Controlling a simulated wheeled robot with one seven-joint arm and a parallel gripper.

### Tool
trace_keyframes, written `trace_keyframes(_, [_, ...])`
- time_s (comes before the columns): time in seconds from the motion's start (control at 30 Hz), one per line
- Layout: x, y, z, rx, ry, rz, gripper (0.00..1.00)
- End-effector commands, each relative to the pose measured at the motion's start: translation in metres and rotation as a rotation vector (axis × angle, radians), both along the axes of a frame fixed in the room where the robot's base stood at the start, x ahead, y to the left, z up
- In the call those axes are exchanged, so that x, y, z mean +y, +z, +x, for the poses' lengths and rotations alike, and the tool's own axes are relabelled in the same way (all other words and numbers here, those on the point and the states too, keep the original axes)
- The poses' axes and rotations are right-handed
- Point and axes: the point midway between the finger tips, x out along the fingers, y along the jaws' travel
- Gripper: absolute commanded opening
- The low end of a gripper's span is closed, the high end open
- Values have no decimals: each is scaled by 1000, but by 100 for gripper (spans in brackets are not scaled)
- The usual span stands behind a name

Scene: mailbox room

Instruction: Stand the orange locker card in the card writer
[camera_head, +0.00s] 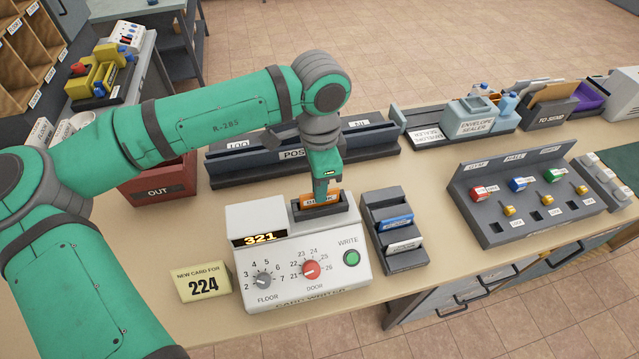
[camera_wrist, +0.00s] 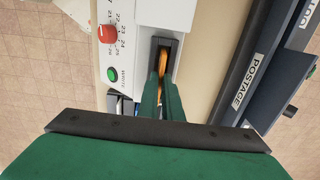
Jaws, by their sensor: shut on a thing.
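The white card writer (camera_head: 291,242) stands on the counter, with a display reading 321, a grey FLOOR knob (camera_head: 263,280), a red DOOR knob (camera_head: 311,270) and a green WRITE button (camera_head: 351,257). The orange locker card (camera_head: 309,199) is upright at the dark slot at the writer's back. My gripper (camera_head: 324,190) is shut on the card from above. In the wrist view the card (camera_wrist: 163,59) lies between my fingers (camera_wrist: 163,92), inside the slot's dark frame (camera_wrist: 176,45). Whether its lower edge rests on the slot bottom is hidden.
A sign (camera_head: 202,283) reads "NEW CARD FOR 224". A dark card rack (camera_head: 408,262) with blue and white cards stands right of the writer. The POSTAGE rail (camera_head: 250,170) is close behind. A key panel (camera_head: 480,205) stands farther right.

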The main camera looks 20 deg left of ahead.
Motion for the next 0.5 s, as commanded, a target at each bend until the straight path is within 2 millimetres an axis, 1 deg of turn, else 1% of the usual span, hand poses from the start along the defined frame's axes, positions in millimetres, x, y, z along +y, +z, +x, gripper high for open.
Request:
trace_keyframes(0.2, [0,-1,0,-1,0,1,0])
trace_keyframes(0.23, [0,-1,0,-1,0,1,10])
trace_keyframes(0.27, [0,-1,0,-1,0,1,17])
trace_keyframes(0.3, [0,-1,0,-1,0,1,27])
trace_keyframes(0.5, [0,-1,0,-1,0,1,27])
